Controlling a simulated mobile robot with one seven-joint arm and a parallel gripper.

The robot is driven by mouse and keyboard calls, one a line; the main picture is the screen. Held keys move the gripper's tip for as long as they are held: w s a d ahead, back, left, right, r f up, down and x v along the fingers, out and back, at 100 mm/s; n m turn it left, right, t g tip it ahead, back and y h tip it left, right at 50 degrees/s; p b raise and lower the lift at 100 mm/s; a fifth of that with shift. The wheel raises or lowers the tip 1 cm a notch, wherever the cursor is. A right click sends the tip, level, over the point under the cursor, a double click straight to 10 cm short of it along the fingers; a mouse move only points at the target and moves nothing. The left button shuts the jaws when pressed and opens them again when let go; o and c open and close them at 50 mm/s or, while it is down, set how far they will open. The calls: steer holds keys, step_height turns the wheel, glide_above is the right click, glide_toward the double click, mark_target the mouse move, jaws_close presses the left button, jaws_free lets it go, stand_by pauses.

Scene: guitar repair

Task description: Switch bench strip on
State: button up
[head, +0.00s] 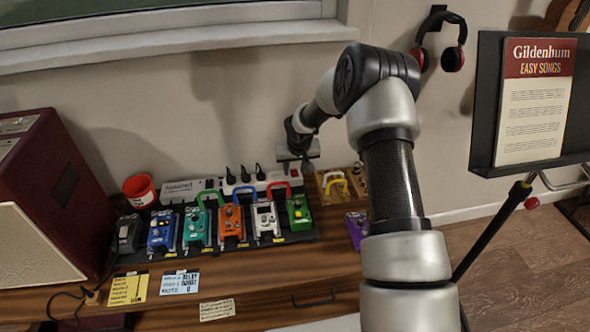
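The bench strip (214,184) is a long white power strip behind the pedal row on the wooden bench, close to the wall. Several black plugs stand in it towards its right half. My gripper (306,165) is at the right end of the strip, pointing down, above or beside it. The gripper partly hides that end.
A pedalboard (292,238) with several coloured pedals lies in front of the strip. A red cup (139,190) and a dark red amplifier (55,190) stand left. A small wooden stand (337,187) and purple pedal (357,229) are right. A music stand (487,110) stands far right.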

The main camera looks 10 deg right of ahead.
jaws_close()
steer(key=shift+w+r+g+p, duration=0.15)
steer(key=shift+r+g+p, duration=0.2)
steer(key=shift+p, duration=0.45)
steer(key=shift+w+f+g+p, duration=0.1)
steer(key=shift+w+g+p, duration=0.05)
steer(key=shift+g+p, duration=0.25)
steer(key=shift+w+f+g, duration=0.2)
steer(key=shift+w+g, duration=0.05)
steer(key=shift+g, duration=0.3)
steer(key=shift+g+b, duration=0.4)
steer(key=shift+g, duration=0.2)
steer(key=shift+r, duration=0.1)
jaws_free()
